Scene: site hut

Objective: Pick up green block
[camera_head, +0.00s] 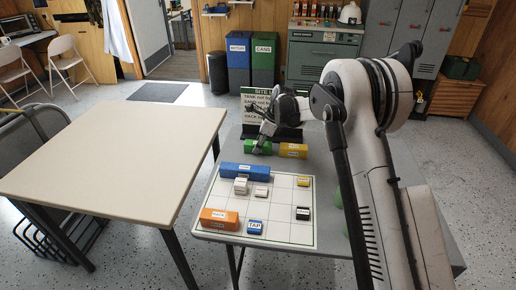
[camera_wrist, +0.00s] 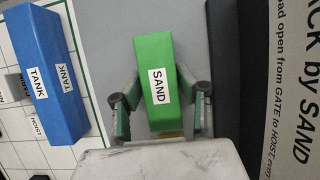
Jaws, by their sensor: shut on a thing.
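The green block (camera_wrist: 159,112), labelled SAND, lies between the two fingers of my gripper (camera_wrist: 160,112) in the wrist view. The fingers close on its long sides, near its lower end. In the head view the green block (camera_head: 256,146) is at the far side of the grey table, partly covered by my gripper (camera_head: 262,143). I cannot tell whether the block is clear of the table.
A blue TANK block (camera_head: 243,171) lies on the white grid board (camera_head: 277,205), with orange, yellow, white and black blocks. A yellow block (camera_head: 293,151) sits right of the green one. A sign (camera_head: 256,103) stands behind. The beige table (camera_head: 120,150) is bare.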

